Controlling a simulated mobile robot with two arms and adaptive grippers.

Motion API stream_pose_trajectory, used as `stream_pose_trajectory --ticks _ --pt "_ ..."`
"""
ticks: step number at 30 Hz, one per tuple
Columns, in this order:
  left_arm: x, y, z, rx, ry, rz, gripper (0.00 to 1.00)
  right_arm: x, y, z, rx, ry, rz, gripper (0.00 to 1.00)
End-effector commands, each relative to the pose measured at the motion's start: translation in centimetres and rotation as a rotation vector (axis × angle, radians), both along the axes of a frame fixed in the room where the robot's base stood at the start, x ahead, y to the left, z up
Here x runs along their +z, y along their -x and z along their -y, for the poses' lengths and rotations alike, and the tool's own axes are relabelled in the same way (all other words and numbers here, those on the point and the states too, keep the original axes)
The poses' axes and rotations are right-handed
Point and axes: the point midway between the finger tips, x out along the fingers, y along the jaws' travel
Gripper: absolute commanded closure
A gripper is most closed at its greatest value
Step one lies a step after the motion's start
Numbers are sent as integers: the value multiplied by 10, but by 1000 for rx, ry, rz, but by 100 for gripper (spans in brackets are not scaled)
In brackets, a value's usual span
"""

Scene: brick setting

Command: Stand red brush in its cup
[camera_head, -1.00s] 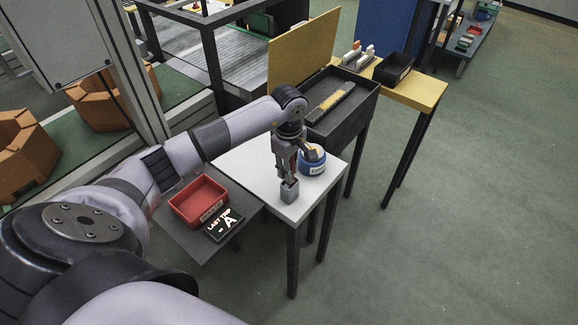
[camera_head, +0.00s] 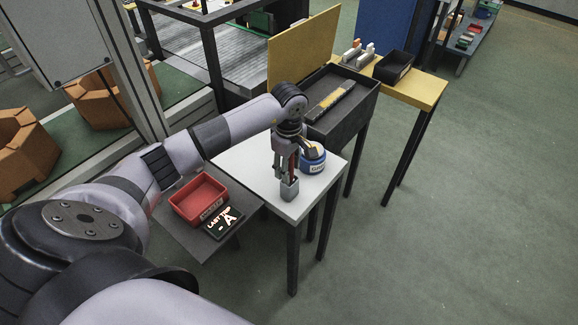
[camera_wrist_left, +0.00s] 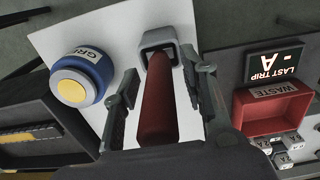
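The red brush (camera_wrist_left: 158,105) stands with its far end in the grey square cup (camera_wrist_left: 159,40) in the left wrist view. In the head view the cup (camera_head: 289,188) sits near the front edge of the white table (camera_head: 245,155). My left gripper (camera_head: 286,168) is above the cup, around the brush. In the left wrist view its two fingers (camera_wrist_left: 162,88) are apart, one on each side of the brush, with white table showing in the gaps. The brush's end inside the cup is hidden. My right gripper is not in view.
A blue jar (camera_head: 313,164) with a label stands close behind the cup. A red waste bin (camera_head: 198,197) and a black "LAST TRIP" sign (camera_head: 223,224) are on a grey shelf to the left. An open dark case (camera_head: 345,118) is behind.

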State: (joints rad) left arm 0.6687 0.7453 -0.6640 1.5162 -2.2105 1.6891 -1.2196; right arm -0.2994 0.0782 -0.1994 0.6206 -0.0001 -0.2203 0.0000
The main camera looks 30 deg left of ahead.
Motion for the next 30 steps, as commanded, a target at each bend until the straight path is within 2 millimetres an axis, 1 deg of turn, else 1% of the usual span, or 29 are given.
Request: stream_pose_trajectory --ticks 5,12,15,18,23,30 --pt "25 -1 -1 -2 -3 6 60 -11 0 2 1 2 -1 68" --pt "78 0 0 -1 -2 6 60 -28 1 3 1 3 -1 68" --pt "96 0 0 0 -1 4 60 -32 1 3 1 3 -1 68" --pt "109 1 0 0 0 2 60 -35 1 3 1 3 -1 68" --pt "119 2 0 0 -1 0 60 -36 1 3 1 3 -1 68" --pt "121 2 0 0 0 -1 60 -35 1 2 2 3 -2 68"
